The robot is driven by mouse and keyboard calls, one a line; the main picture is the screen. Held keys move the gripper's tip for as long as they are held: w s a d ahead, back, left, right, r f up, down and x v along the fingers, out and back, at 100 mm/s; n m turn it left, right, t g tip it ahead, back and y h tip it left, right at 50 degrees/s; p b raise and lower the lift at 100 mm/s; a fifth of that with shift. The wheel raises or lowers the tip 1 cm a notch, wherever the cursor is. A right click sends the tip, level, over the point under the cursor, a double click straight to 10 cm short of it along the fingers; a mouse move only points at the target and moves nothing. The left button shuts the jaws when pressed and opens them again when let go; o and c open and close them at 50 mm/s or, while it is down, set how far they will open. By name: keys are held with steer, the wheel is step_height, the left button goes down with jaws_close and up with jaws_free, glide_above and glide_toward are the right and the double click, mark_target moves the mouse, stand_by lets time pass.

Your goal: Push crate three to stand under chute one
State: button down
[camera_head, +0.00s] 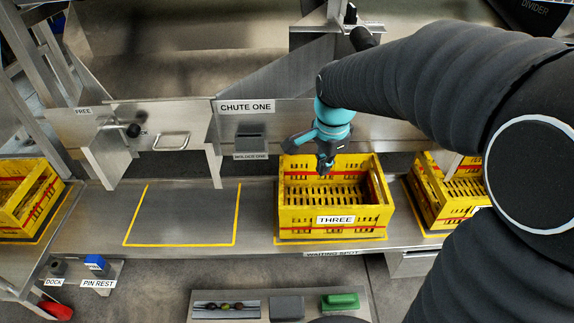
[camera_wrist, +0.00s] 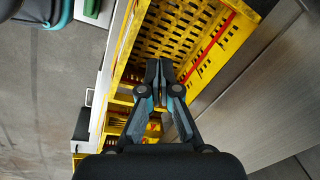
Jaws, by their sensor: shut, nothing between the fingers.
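Crate three (camera_head: 300,221) is a yellow slatted crate with red stripes and a white THREE label. It stands upright and empty on the metal bench, right of centre in the head view. The chute one sign (camera_head: 245,107) is on the metal panel behind the bench, left of the crate. A yellow-outlined empty spot (camera_head: 185,215) lies on the bench left of crate three. My gripper (camera_head: 325,168) is shut and empty, fingers pointing down over the crate's far part. The wrist view shows my gripper (camera_wrist: 158,66) over the yellow slats; whether it touches them I cannot tell.
Other yellow crates stand at the far left (camera_head: 30,200) and to the right (camera_head: 450,190). A metal flap (camera_head: 107,162) hangs down left of the outlined spot. A dock and pin rest (camera_head: 97,265) are at the front left. The bench between spot and crate is clear.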

steer(key=w+a+f+m, duration=0.1)
steer(key=w+f+m, duration=0.1)
steer(key=f, duration=0.4)
steer(key=w+a+f+m+g+b, duration=0.1)
steer(key=w+f, duration=0.1)
steer(key=f, duration=0.5)
steer(key=w+a+f+m, duration=0.1)
steer(key=w+f+m, duration=0.1)
steer(key=f, duration=0.4)
steer(key=shift+w+a+f+m+g+b, duration=0.3)
steer(key=shift+w+f+g+b, duration=0.05)
steer(key=shift+w+g, duration=0.1)
steer(key=a, duration=0.3)
steer(key=shift+a+r, duration=0.1)
steer(key=shift+a, duration=0.45)
steer(key=a+p, duration=0.1)
steer(key=a, duration=1)
steer(key=a+p, duration=0.1)
steer(key=a, duration=1)
steer(key=a+p, duration=0.1)
steer(key=a, duration=1.1)
steer(key=shift+w+a+p, duration=0.1)
steer(key=shift+w+p, duration=0.3)
